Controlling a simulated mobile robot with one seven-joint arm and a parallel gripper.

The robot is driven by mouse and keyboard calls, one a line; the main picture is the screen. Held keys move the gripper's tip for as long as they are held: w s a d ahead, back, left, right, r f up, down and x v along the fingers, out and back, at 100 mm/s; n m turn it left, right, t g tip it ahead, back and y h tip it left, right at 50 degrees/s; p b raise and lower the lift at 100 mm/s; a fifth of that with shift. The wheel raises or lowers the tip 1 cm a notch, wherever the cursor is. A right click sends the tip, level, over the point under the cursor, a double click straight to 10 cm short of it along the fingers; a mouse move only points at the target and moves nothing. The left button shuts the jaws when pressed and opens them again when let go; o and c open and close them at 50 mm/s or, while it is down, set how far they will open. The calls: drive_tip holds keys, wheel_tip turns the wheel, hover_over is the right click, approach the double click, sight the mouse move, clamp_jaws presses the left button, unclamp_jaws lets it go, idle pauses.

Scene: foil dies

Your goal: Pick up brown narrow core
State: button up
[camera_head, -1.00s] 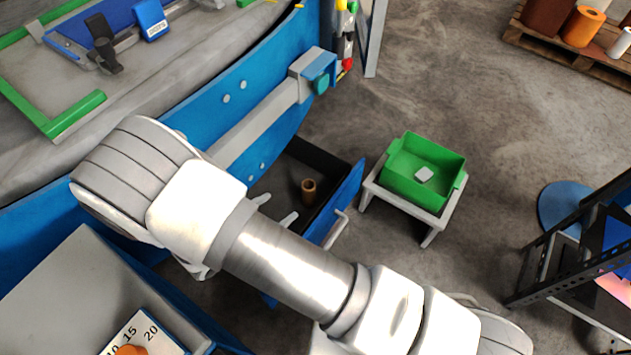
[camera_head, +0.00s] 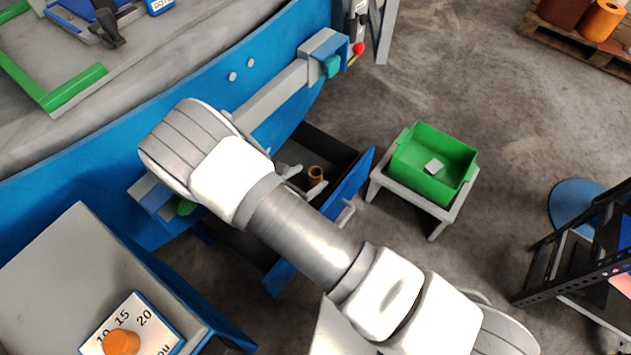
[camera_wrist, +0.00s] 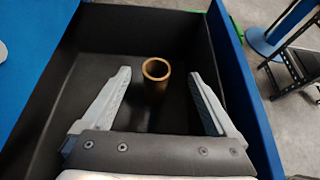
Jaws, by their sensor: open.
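The brown narrow core (camera_head: 315,175) is a short hollow tube standing upright in the open black-lined drawer (camera_head: 326,146). In the wrist view the core (camera_wrist: 156,72) stands on the dark drawer floor, between the lines of my two fingers and slightly beyond their tips. My gripper (camera_wrist: 161,74) is open and empty, with a finger on each side and a gap between each finger and the core. In the head view my gripper (camera_head: 291,178) is partly hidden by my arm and sits just left of the core.
The drawer's blue front (camera_head: 352,186) and dark walls (camera_wrist: 134,22) surround the core. A green bin (camera_head: 410,176) with a pale item stands on a grey stool right of the drawer. A dark rack (camera_head: 565,262) stands at far right. Grey floor lies between.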

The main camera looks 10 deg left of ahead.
sight(319, 170)
drive_tip(key=x, duration=0.1)
drive_tip(key=b+x, duration=0.1)
drive_tip(key=x, duration=0.3)
drive_tip(key=shift+a+f+b, duration=0.2)
drive_tip(key=shift+a+b, duration=0.05)
drive_tip(key=shift+b, duration=0.05)
drive_tip(key=c, duration=1.4)
